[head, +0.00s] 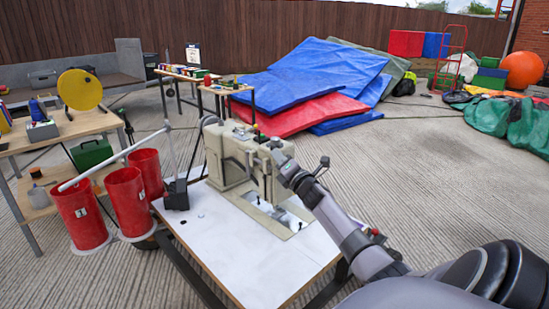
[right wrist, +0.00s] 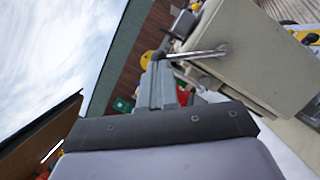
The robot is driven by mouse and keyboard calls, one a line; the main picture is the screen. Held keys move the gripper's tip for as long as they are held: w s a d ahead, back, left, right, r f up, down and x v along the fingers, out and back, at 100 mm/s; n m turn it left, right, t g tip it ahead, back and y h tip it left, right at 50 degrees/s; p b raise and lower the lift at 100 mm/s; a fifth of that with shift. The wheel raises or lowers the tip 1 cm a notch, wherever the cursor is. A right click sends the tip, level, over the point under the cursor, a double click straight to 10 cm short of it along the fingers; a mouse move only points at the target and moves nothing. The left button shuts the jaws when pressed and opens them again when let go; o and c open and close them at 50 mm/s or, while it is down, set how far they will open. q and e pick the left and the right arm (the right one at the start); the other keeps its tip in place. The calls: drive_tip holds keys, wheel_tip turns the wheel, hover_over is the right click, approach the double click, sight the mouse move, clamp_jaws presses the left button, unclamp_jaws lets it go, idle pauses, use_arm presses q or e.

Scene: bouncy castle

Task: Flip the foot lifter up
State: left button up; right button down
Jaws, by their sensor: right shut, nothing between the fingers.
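The cream sewing machine (head: 232,155) stands on a white-topped table (head: 215,235). A thin chrome lever (right wrist: 198,53), which looks like the foot lifter, sticks out of the machine's body (right wrist: 258,55) in the right wrist view. Its outer end lies at the tips of my right gripper (right wrist: 155,70); I cannot tell whether they touch. My right gripper (head: 276,152) is shut and empty beside the machine's head, and it hides the lever in the head view. My left gripper is not in view.
A black box (head: 176,195) sits on the table's left edge. Red bins (head: 80,214) stand left of it, with a pale pole above them. A wooden workbench (head: 60,130) is further left. Blue and red mats (head: 310,80) lie behind. Concrete to the right is mostly clear.

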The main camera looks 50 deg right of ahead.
use_arm(q)
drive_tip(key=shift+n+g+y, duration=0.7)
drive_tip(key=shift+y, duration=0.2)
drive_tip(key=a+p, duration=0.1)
drive_tip(key=p, duration=0.1)
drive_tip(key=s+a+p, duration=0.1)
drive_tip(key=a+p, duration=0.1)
drive_tip(key=p, duration=0.1)
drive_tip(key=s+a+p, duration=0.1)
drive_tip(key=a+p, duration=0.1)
drive_tip(key=p, duration=0.1)
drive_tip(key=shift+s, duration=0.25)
use_arm(e)
drive_tip(key=d+r+m+g, duration=0.2)
drive_tip(key=d+m, duration=0.4)
drive_tip(key=m, duration=0.3)
drive_tip(key=shift+s+r+g, duration=0.3)
drive_tip(key=shift+r+g, duration=0.1)
drive_tip(key=shift+d, duration=0.2)
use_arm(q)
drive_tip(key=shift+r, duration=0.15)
use_arm(e)
drive_tip(key=shift+s+a, duration=0.1)
drive_tip(key=shift+a, duration=0.05)
